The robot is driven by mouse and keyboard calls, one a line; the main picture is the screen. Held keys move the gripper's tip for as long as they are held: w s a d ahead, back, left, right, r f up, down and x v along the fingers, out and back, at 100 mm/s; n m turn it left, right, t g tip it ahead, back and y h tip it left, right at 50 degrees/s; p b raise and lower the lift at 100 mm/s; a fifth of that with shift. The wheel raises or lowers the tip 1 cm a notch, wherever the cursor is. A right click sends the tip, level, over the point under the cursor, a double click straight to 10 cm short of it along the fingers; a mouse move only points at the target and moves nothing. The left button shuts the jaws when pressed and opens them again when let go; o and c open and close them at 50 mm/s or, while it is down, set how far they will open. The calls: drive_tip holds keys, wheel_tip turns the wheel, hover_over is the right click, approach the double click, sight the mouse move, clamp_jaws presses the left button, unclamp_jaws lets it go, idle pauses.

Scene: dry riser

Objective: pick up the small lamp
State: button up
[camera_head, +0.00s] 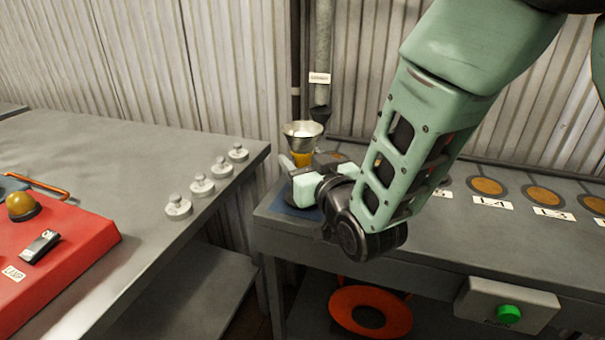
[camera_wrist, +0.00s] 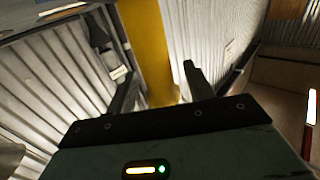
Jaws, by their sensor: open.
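A small lamp-like thing with a yellow-orange body (camera_head: 302,159) and a flared metal top (camera_head: 301,131) stands at the left end of the right-hand bench; I take it for the small lamp. My gripper (camera_head: 300,163) is at its body, partly hiding the lower part. In the wrist view, a yellow upright surface (camera_wrist: 148,50), probably the same body, shows between the two open fingers of my gripper (camera_wrist: 158,85). There are visible gaps beside the fingers, wider on the right. I cannot tell whether either finger touches it.
A red panel (camera_head: 75,240) with an amber dome (camera_head: 21,206) and a LAMP label is on the left bench (camera_head: 120,150). Several pale knobbed weights (camera_head: 202,184) line its right side. A pipe (camera_head: 320,60) stands behind the lamp. Round orange-brown discs (camera_head: 487,186) lie along the right bench.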

drive_tip(key=shift+w+a, duration=0.1)
drive_tip(key=shift+w, duration=0.15)
clamp_jaws()
drive_tip(key=shift+r, duration=0.1)
